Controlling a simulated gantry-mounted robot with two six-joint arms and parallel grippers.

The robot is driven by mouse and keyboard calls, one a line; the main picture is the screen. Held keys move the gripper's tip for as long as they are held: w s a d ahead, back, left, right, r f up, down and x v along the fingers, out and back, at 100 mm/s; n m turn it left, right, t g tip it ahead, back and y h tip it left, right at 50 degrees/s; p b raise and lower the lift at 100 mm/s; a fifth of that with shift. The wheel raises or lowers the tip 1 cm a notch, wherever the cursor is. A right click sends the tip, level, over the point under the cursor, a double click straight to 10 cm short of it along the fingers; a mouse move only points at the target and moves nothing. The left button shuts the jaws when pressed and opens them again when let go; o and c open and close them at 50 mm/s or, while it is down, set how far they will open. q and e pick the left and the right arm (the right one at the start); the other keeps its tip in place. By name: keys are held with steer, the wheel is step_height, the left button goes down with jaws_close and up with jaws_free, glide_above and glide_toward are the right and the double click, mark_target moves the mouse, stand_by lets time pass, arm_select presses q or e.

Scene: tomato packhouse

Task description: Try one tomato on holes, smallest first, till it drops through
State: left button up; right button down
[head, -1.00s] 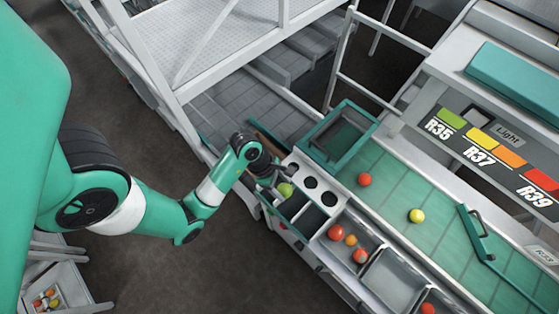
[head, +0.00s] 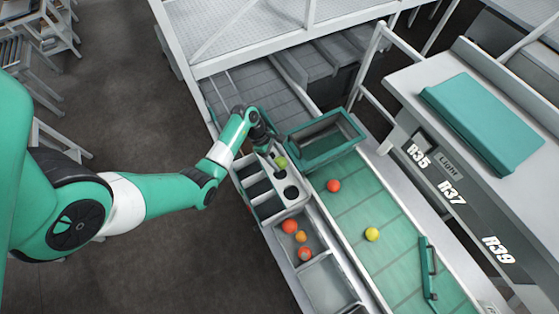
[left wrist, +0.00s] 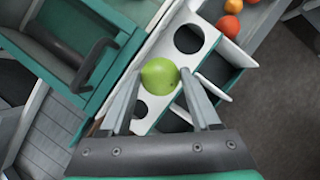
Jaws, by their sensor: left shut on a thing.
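My left gripper (head: 275,155) is shut on a green tomato (head: 281,161), over the white plate with holes (head: 298,203). In the left wrist view the tomato (left wrist: 159,75) sits between the two fingers (left wrist: 163,72) and covers the plate's middle. A larger hole (left wrist: 188,39) shows beyond the tomato and a smaller hole (left wrist: 139,109) shows on the near side. In the head view the large end hole (head: 291,192) is clear. The tomato's exact height above the plate cannot be told. My right gripper is not in view.
Dark bins (head: 261,189) line the plate's left side. A metal tray (head: 312,232) holds red and orange tomatoes. A red tomato (head: 333,185) and a yellow one (head: 372,234) lie on the green belt (head: 350,210). A teal-framed box (head: 322,143) stands close behind the plate.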

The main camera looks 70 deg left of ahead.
arm_select(q)
steer(key=shift+d+f+b, duration=0.1)
steer(key=shift+f+b, duration=2.4)
steer(key=shift+b, duration=0.2)
steer(key=shift+f+b, duration=0.4)
steer(key=shift+f, duration=0.35)
steer(key=o, duration=1)
steer(key=shift+r+p, duration=0.1)
steer(key=shift+p, duration=0.2)
